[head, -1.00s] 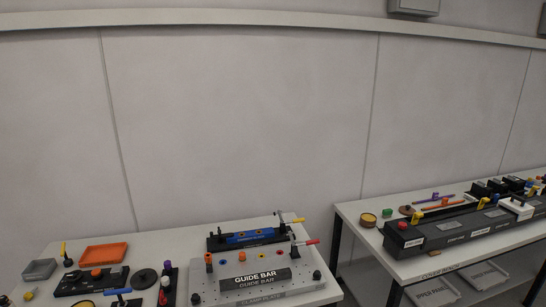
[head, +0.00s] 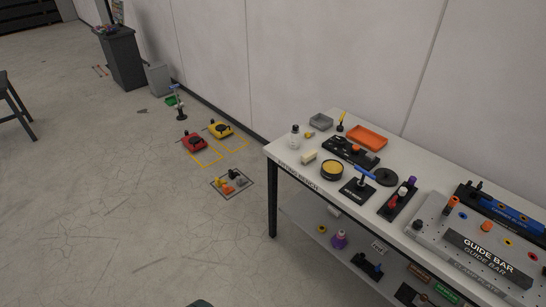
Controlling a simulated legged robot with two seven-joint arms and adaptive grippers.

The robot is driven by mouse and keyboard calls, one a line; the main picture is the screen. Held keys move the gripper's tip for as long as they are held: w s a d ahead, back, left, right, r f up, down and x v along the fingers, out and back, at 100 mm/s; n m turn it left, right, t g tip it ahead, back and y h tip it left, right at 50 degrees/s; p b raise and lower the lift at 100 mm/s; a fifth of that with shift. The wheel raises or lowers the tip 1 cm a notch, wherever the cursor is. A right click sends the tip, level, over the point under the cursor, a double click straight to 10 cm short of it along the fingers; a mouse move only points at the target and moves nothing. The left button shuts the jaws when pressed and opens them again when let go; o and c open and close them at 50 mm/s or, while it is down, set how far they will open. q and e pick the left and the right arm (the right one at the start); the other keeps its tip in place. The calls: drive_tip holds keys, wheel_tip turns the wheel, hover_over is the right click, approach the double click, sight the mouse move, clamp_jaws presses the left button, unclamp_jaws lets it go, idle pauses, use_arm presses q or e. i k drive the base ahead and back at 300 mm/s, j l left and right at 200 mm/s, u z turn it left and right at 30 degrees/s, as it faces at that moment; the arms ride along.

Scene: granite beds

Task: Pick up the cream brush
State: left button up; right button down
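A small cream block (head: 309,157), which looks like the cream brush, lies near the front left edge of the white lapping bench (head: 297,178). It is too small to make out bristles. It sits left of a round dish with yellow contents (head: 332,170). Neither of my grippers is in view. A dark shape at the bottom edge is too cut off to identify.
A clear bottle (head: 295,138), a grey tray (head: 321,121) and an orange tray (head: 367,138) stand near the cream block. A guide bar fixture (head: 490,256) fills the bench's right. Red (head: 193,141) and yellow (head: 221,129) units stand on the floor. Open floor lies left.

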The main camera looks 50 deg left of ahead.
sight(308, 158)
drive_tip(key=u, duration=1.25)
drive_tip(key=z, duration=1.05)
drive_tip(key=i+j, duration=0.25)
drive_tip(key=j, duration=0.15)
drive_tip(key=i+j, duration=0.5)
drive_tip(key=j, duration=0.25)
drive_tip(key=z, duration=0.05)
